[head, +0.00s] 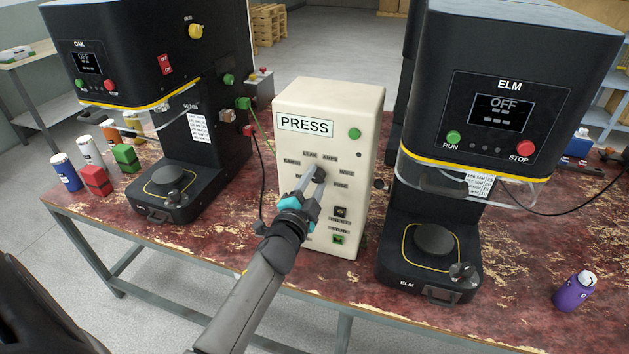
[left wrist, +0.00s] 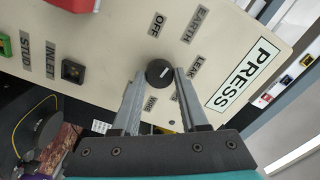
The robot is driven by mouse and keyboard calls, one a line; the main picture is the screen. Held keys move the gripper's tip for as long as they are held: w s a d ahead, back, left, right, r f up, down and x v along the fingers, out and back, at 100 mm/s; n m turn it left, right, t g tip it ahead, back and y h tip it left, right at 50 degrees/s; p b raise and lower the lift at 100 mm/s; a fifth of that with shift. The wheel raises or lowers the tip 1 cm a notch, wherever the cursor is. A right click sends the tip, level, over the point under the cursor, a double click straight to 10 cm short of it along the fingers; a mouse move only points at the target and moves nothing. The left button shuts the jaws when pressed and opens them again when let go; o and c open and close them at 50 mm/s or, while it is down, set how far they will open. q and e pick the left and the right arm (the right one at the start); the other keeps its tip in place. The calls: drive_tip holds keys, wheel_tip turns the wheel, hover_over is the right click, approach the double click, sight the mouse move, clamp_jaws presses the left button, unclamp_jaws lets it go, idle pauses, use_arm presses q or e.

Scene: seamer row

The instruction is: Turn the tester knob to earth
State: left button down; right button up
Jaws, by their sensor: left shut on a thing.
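The tester is a cream box (head: 286,105) labelled PRESS, upright on the bench between two black machines. Its round dark knob (head: 319,174) sits mid-face among small labels, including EARTH, LEAK and AMPS. In the left wrist view the knob (left wrist: 159,73) has a short white mark that appears to lie on the side toward the LEAK label (left wrist: 192,71). The EARTH label (left wrist: 195,25) is above it there, beside OFF. My left gripper (head: 312,181) is shut on the knob, one finger on each side. My right gripper is not in view.
The black OAK machine (head: 130,50) stands left and the ELM machine (head: 500,60) close on the right, its display reading OFF. Cables run beside the tester. Bottles and red and green blocks stand far left; a purple bottle (head: 573,292) stands right on the worn red bench (head: 330,290).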

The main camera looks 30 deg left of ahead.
use_arm(q)
drive_tip(key=shift+m, duration=0.6)
drive_tip(key=shift+c, duration=2.2)
unclamp_jaws()
drive_tip(key=shift+s, duration=0.1)
drive_tip(key=v, duration=1.5)
drive_tip(key=shift+d, duration=0.15)
